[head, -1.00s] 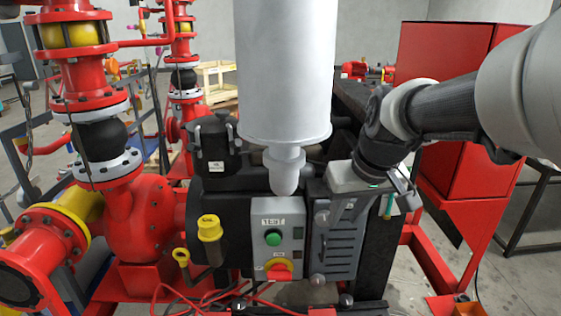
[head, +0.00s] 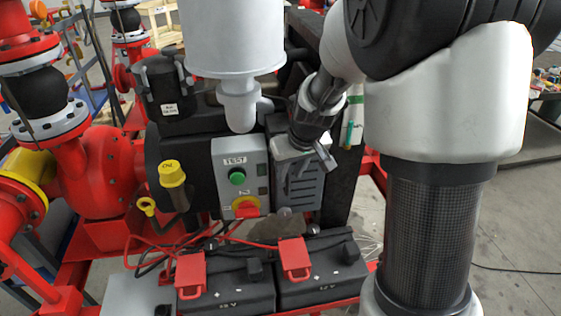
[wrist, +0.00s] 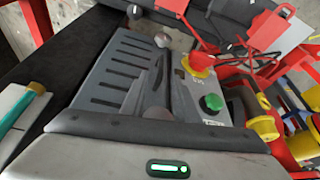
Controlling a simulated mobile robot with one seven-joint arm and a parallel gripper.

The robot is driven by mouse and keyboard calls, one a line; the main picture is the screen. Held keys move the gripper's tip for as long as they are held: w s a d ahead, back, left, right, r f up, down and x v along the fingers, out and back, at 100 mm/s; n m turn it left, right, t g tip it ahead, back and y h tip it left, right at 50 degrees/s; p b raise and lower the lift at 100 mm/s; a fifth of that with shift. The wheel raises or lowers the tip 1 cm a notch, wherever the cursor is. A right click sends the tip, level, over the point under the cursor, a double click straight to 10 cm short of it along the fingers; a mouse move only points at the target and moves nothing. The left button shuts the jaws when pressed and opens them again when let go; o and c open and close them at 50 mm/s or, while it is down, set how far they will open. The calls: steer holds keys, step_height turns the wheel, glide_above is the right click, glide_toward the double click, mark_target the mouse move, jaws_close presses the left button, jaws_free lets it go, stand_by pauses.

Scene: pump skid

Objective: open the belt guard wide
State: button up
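The belt guard (head: 304,188) is a grey slotted cover just right of the control box with the green button. It also shows in the wrist view (wrist: 112,72), with slots across its face and a dark gap along its edge beside the control box. It looks shut or nearly shut; I cannot tell exactly. My gripper (head: 318,157) is at the guard's upper part, in front of it. In the wrist view, the hand with its green light fills the bottom and a dark finger shape reaches the guard's near end. Contact and finger opening are unclear.
The control box (head: 239,176) has a red-and-yellow switch. Two black batteries (head: 318,277) with red clamps sit below. A silver canister (head: 234,40) hangs above left. A green-and-white tube (head: 352,118) stands right of the guard.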

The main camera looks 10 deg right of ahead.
steer(key=shift+x, duration=1.35)
jaws_close()
